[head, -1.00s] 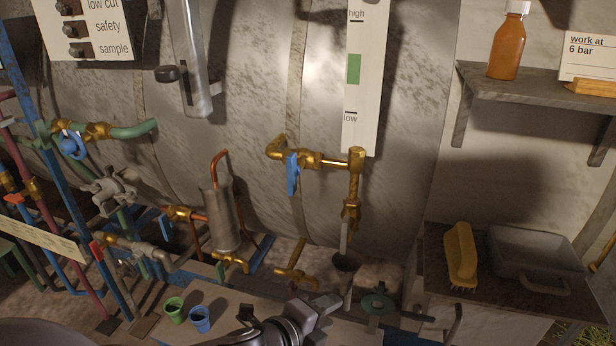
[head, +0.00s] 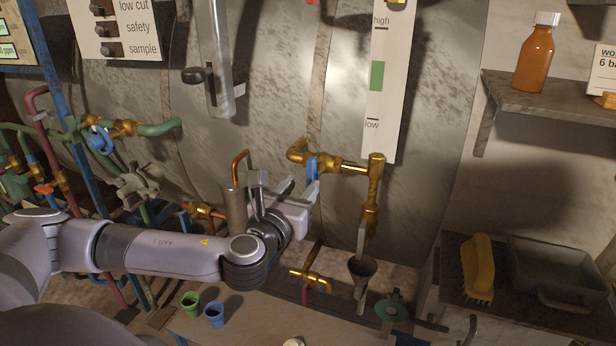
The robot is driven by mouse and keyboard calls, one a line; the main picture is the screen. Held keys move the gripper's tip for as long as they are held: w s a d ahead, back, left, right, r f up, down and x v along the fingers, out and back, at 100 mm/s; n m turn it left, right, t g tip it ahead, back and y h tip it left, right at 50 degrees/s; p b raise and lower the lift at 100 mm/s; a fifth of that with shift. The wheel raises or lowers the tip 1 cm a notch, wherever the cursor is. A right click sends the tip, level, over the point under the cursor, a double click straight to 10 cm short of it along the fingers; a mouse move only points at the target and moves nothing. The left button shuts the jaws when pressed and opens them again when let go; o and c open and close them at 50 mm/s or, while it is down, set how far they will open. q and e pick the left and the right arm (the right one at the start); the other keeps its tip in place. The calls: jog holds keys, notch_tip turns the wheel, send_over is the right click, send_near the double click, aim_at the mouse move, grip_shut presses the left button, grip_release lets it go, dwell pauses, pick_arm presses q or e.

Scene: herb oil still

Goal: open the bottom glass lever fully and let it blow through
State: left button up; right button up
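The bottom glass lever (head: 311,167) is a blue handle on the brass valve (head: 345,166) under the gauge glass. It shows in the head view at centre, partly hidden behind my gripper's fingertips. My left gripper (head: 302,187) reaches in from the left, right at the lever's lower end. Its fingers look spread, with a gap between them; I cannot tell whether one touches the lever. Below the valve, a brass drain pipe (head: 372,190) runs down to a dark funnel (head: 362,267). My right gripper is not in view.
A copper-topped metal cylinder (head: 236,208) stands just left of my gripper. Green (head: 190,303) and blue (head: 214,315) cups sit on the bench below. A lower brass tap (head: 312,279) is under my gripper. A yellow brush (head: 478,268) and grey tray (head: 560,272) lie to the right.

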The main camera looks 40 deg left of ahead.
aim_at(309, 178)
pick_arm(q)
jog(key=shift+p+x, duration=0.3)
jog(key=shift+x, duration=1.85)
grip_shut()
